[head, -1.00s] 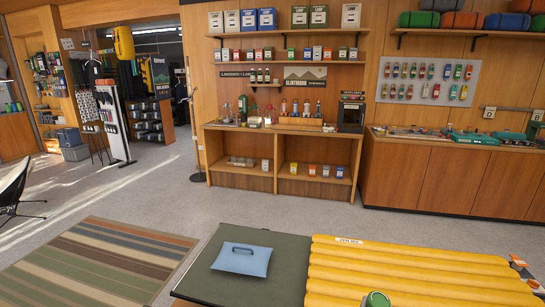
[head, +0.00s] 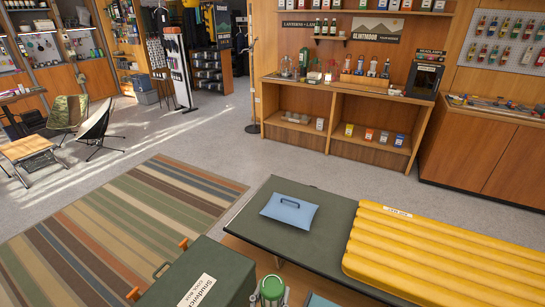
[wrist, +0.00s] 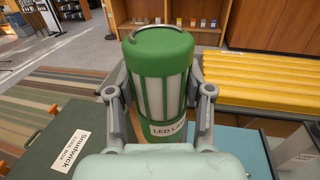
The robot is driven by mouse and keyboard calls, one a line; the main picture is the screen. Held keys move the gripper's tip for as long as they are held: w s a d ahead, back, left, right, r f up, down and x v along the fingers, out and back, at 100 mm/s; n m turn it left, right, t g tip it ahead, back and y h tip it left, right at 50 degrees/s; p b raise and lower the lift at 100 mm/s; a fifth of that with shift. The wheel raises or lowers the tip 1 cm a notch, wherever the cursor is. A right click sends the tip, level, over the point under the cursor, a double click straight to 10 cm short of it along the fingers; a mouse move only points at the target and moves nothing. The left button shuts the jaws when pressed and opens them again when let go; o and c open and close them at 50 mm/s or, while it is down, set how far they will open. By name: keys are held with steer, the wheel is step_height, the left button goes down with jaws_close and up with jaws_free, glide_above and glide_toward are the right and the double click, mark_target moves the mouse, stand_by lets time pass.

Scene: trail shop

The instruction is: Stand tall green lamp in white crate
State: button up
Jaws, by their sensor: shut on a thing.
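The green lamp (wrist: 160,80) stands roughly upright between my gripper's fingers in the wrist view. It has a green cap, pale panels and a label reading "LED LA...". My gripper (wrist: 160,100) is shut on its sides. In the head view the lamp's green top (head: 272,287) shows at the bottom edge, with my gripper's grey fingers beside it. No white crate can be made out for sure. A pale grey-white thing (wrist: 299,150) at the lower right of the wrist view is cut off, and I cannot tell what it is.
A dark green cool box (head: 205,275) stands left of the lamp. A striped rug (head: 130,220) and wooden shelves (head: 340,120) lie beyond.

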steer(key=r+y+p, duration=0.1)
steer(key=r+p, duration=0.2)
steer(key=p, duration=0.2)
steer(key=s+r+n+y+p, duration=0.1)
steer(key=r+p, duration=0.3)
steer(key=p, duration=0.1)
steer(key=r+p, duration=0.3)
steer(key=p, duration=0.2)
steer(key=shift+s+r+n+y, duration=0.15)
steer(key=shift+s+n+y, duration=0.15)
steer(key=shift+n+y, duration=0.1)
steer(key=s+r+n+y+p, duration=0.1)
steer(key=s+r+p, duration=0.3)
steer(key=r+p, duration=0.5)
steer(key=y+p, duration=0.1)
steer(key=p, duration=0.6)
steer(key=shift+s+r+t, duration=0.2)
steer(key=shift+r+t, duration=0.1)
steer(key=shift+d+f, duration=0.1)
